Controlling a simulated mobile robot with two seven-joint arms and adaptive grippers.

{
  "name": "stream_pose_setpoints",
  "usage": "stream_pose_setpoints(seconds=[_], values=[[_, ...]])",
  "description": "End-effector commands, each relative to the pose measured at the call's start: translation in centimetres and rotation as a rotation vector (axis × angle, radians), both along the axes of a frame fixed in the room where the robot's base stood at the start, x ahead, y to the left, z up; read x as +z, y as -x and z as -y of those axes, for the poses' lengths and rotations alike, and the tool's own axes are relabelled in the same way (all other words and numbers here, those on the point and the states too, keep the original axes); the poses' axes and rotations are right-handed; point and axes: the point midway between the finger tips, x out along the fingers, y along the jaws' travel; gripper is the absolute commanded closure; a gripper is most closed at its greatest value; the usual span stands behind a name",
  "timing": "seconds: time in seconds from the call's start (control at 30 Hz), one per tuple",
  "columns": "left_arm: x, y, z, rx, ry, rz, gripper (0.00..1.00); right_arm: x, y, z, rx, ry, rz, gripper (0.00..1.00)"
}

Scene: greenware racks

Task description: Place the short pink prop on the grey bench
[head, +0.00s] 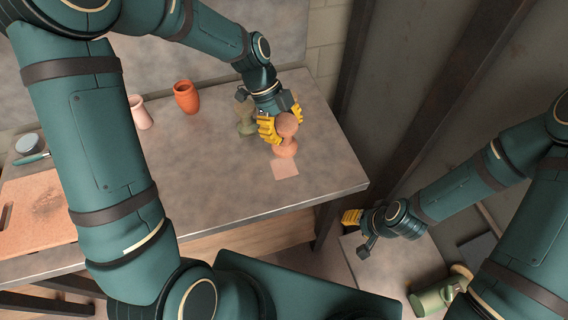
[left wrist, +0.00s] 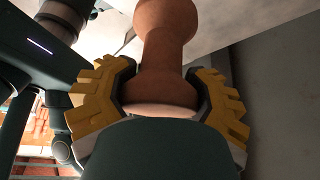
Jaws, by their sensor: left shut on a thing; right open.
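The short pink prop (head: 287,126), a brownish-pink spool shape with a rounded top and a narrow waist, is in my left gripper (head: 280,127) above the right part of the grey bench (head: 225,184). In the left wrist view the yellow fingers (left wrist: 160,100) close on both sides of the prop's wide end (left wrist: 160,88). A pale pink square patch (head: 286,169) lies on the bench just in front of the prop. I cannot tell whether the prop's foot touches the bench. My right gripper (head: 352,217) is open and empty, right of the bench.
An olive-green prop (head: 245,117) stands close left of my left gripper. An orange vase (head: 186,97) and a pale pink vessel (head: 139,112) stand further left. A brown board (head: 38,212) lies at far left. A green vessel (head: 432,299) lies at lower right. The bench front is clear.

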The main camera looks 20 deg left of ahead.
Motion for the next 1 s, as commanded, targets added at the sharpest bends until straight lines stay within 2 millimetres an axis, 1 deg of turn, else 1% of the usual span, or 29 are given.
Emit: stream_pose_setpoints(seconds=[0.07,0.2,0.3,0.57,0.73,0.8,1.0], values=[[-0.9,0.1,0.0,-0.011,0.0,-0.005,0.88,-0.1,0.0,0.0,0.0,0.0,0.0,0.53],[-3.5,0.1,0.0,-0.012,0.0,-0.006,0.88,-0.4,0.1,0.0,0.002,0.0,-0.002,0.53],[-5.0,0.1,0.0,-0.012,0.001,-0.004,0.88,-0.5,0.1,0.0,0.002,0.0,-0.003,0.53],[-7.0,0.1,0.0,-0.011,0.0,-0.003,0.88,-0.6,0.2,0.0,0.003,-0.001,-0.005,0.53],[-9.4,0.1,0.0,-0.01,0.001,-0.005,0.88,-0.8,0.3,0.0,0.004,-0.002,-0.006,0.53],[-9.8,0.1,0.0,-0.009,0.0,-0.002,0.88,-0.8,0.3,0.0,0.005,-0.002,-0.007,0.53],[-9.8,0.0,-0.1,-0.009,0.0,-0.001,0.88,-0.8,0.3,-0.1,0.005,-0.002,-0.007,0.53]])
